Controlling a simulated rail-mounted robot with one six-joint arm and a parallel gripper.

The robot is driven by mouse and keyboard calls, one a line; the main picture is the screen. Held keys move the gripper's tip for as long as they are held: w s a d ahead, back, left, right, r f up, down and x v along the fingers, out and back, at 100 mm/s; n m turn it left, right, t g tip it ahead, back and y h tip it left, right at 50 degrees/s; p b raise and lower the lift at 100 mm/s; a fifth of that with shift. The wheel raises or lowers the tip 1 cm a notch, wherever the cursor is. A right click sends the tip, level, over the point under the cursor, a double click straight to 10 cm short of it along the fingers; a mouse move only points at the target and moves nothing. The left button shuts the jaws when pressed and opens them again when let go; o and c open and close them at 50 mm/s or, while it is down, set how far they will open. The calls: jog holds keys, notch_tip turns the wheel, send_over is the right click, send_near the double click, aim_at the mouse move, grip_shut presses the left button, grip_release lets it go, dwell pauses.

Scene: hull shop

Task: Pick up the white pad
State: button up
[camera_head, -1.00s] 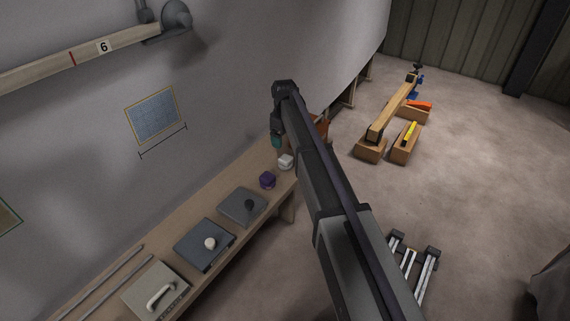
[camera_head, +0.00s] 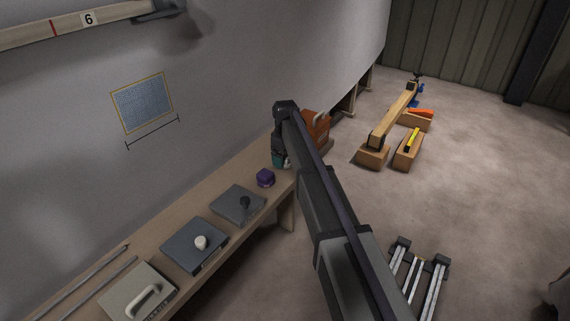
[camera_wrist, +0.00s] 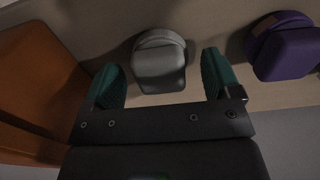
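The white pad (camera_wrist: 160,68) lies on the wooden bench in the wrist view, a rounded block that looks pale grey there. My gripper (camera_wrist: 160,80) is open, with its two green fingertips apart, one on each side of the pad. I cannot tell how far above the bench the fingertips are. In the head view my gripper (camera_head: 280,158) is at the far end of the bench, and my arm hides most of the pad.
A purple pad (camera_wrist: 285,48) sits to the right of the white one; it also shows in the head view (camera_head: 265,178). An orange-brown box (camera_head: 315,127) stands beside my gripper. Lidded plates with knobs or a handle line the bench (camera_head: 160,233). The wall is close behind.

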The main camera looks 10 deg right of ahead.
jog(key=c, duration=0.9)
jog(key=shift+c, duration=0.2)
